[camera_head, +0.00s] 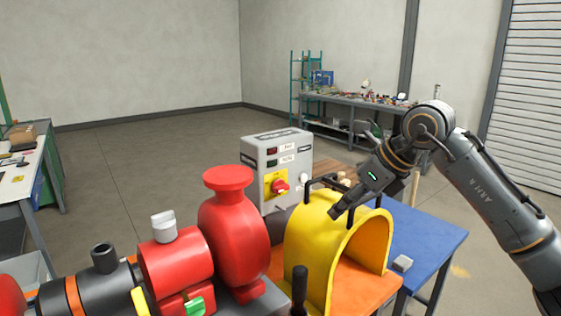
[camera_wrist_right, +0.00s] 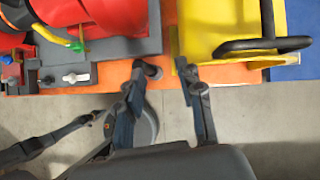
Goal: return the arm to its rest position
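My right arm reaches in from the right in the head view. Its gripper (camera_head: 342,196) hangs over the yellow arched guard (camera_head: 314,228), close to the guard's black handle; whether they touch is unclear. In the right wrist view the two fingers of the gripper (camera_wrist_right: 163,78) stand apart with nothing held between them. The guard (camera_wrist_right: 215,35) and its handle (camera_wrist_right: 262,45) lie ahead and to the right there.
A red pump (camera_head: 234,230) stands left of the guard, with a grey control box (camera_head: 277,165) behind it. A blue table (camera_head: 425,240) is at the right, with a small grey block (camera_head: 402,263). A workbench (camera_head: 350,105) stands far back. Open floor lies between.

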